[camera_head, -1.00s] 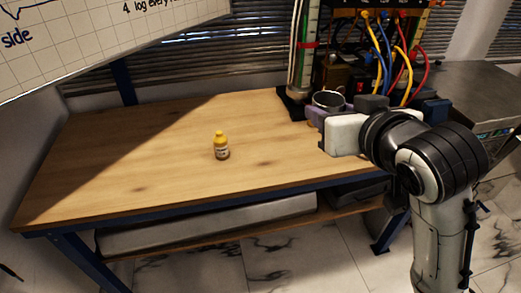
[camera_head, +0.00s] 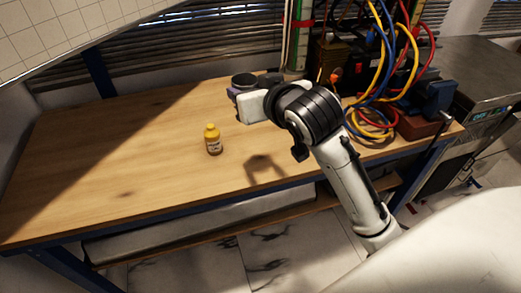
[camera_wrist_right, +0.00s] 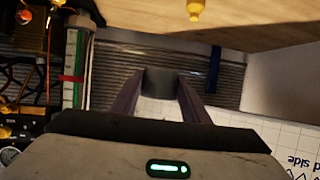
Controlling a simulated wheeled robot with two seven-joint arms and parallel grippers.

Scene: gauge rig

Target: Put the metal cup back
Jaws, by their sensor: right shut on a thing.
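The metal cup (camera_head: 244,79) is in my right gripper (camera_head: 240,90), above the back middle of the wooden table. Its dark round top shows in the head view, and the white gripper body hides part of it. In the right wrist view the cup (camera_wrist_right: 160,81) sits between the two purple-grey fingers (camera_wrist_right: 158,95), which close on its sides. My left gripper is in neither view.
A yellow-capped bottle (camera_head: 213,139) stands on the wooden table (camera_head: 110,170), left of my right gripper. Coiled blue, yellow and red cables (camera_head: 375,115) lie at the right, beside a blue vise (camera_head: 432,102). The table's left half is clear.

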